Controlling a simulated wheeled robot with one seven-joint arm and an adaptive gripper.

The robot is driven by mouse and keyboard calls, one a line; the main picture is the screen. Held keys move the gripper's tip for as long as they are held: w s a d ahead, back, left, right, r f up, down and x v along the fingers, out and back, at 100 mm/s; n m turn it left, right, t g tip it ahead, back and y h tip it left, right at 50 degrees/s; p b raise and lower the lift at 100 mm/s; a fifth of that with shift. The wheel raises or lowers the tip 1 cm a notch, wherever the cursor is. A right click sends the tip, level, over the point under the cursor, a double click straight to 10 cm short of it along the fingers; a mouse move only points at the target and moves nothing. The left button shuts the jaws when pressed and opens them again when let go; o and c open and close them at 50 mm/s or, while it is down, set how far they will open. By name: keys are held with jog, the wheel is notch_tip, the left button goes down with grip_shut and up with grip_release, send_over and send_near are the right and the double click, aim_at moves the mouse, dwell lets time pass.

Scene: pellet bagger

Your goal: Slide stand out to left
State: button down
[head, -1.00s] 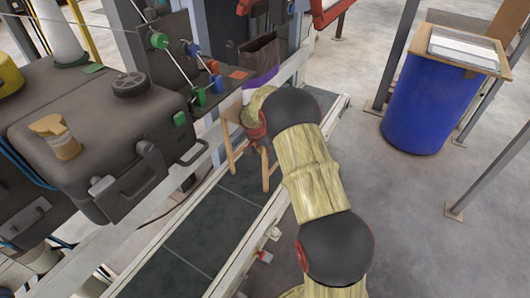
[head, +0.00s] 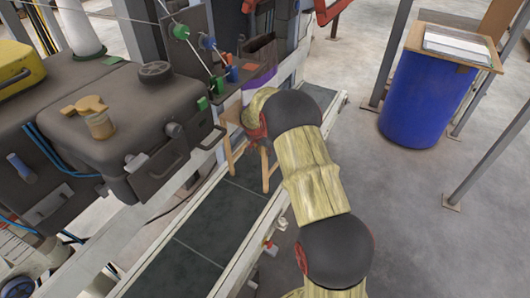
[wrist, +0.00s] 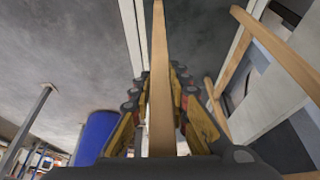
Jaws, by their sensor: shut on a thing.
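The stand (head: 229,152) is a light wooden frame with thin legs, over the dark conveyor belt beside the machine in the head view. My arm covers part of it. My gripper (wrist: 158,88) is shut on a wooden bar of the stand (wrist: 161,60), which runs lengthwise between the fingers in the wrist view. Another slanted wooden bar and a leg show at the right of that view. In the head view my gripper is mostly hidden behind my arm's last links.
The conveyor (head: 205,215) runs diagonally between pale rails. A dark machine housing (head: 150,110) with handles stands close on its left. A dark bag with a purple band (head: 262,65) hangs behind the stand. A blue barrel (head: 425,100) stands right, with open floor before it.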

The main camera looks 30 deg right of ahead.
jog(key=shift+s+a+f, duration=0.15)
jog(key=shift+f, duration=0.05)
jog(key=c, duration=2.1)
grip_release()
jog(key=o, duration=0.5)
jog(key=shift+r, duration=0.15)
jog(key=shift+c, duration=0.2)
jog(key=v, duration=0.7)
jog(key=shift+r, duration=0.25)
